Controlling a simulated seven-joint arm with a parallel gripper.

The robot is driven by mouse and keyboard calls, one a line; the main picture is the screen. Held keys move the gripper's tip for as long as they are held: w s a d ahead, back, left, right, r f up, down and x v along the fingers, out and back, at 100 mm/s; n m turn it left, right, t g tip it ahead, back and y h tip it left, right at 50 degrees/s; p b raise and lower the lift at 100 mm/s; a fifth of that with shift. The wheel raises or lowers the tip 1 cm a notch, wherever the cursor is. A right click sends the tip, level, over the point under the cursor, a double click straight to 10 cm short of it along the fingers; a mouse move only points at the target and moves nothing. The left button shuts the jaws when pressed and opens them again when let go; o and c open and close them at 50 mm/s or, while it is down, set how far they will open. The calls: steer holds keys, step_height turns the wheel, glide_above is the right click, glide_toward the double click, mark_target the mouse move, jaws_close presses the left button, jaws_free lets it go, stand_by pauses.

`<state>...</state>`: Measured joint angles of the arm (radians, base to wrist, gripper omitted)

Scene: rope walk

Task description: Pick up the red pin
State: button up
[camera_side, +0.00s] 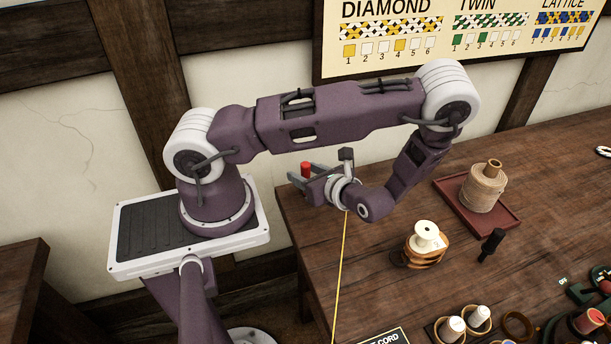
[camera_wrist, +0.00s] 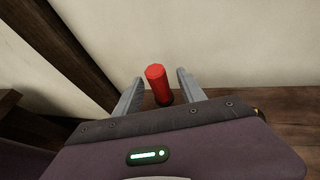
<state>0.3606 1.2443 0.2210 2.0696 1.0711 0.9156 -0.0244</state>
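The red pin (camera_wrist: 156,80) is a short red cylinder. In the wrist view it stands nearly upright between the two grey fingers of my gripper (camera_wrist: 160,78), with a visible gap on each side. Its lower end is dark and partly hidden behind the gripper body. In the side view the pin (camera_side: 306,168) shows above the fingers of my gripper (camera_side: 302,180), at the table's far left corner. My gripper is open around the pin. What the pin's lower end rests on is hidden.
A yellow cord (camera_side: 341,270) runs down from near my wrist. The wall is close behind.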

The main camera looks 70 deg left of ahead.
jaws_close()
